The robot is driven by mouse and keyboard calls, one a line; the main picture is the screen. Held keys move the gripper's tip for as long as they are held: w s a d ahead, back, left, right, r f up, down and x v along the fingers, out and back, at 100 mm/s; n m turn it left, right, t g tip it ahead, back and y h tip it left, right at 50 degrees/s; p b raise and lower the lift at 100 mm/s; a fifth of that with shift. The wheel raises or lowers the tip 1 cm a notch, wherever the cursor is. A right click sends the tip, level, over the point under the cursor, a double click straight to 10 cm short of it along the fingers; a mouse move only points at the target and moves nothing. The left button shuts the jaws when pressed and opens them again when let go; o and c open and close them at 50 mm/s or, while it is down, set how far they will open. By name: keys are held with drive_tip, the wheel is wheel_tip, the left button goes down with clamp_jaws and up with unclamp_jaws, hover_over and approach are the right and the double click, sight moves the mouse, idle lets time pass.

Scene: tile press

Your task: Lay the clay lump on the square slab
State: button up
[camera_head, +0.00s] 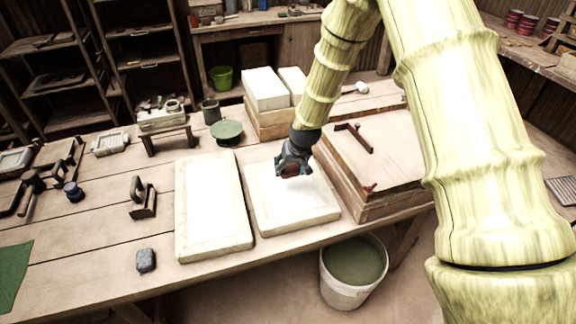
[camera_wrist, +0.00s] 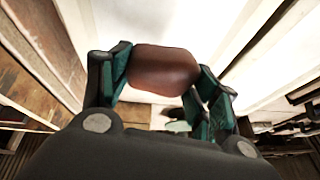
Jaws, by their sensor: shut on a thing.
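A reddish-brown clay lump (camera_head: 290,170) is held between the fingers of my gripper (camera_head: 294,163). In the wrist view the smooth, rounded lump (camera_wrist: 165,72) sits between the dark green fingers of my gripper (camera_wrist: 163,82). My gripper is over the squarer white slab (camera_head: 298,209), above its far-middle part. The head view does not show clearly how wide the gap under the lump is. A longer white slab (camera_head: 211,215) lies just left of it, with a narrow gap between them. My gripper hides part of the squarer slab's far side.
A wooden box (camera_head: 385,150) with a bar on its lid stands right of the squarer slab. White blocks (camera_head: 265,88) are stacked behind it, near a green round dish (camera_head: 227,131). A bucket (camera_head: 352,285) stands on the floor in front. Small tools lie at left.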

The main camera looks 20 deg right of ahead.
drive_tip(key=shift+a+f+b, duration=0.1)
drive_tip(key=shift+f+b, duration=1.25)
drive_tip(key=shift+f, duration=1.4)
drive_tip(key=o, duration=1.3)
drive_tip(key=shift+c, duration=0.2)
drive_tip(key=v, duration=1.2)
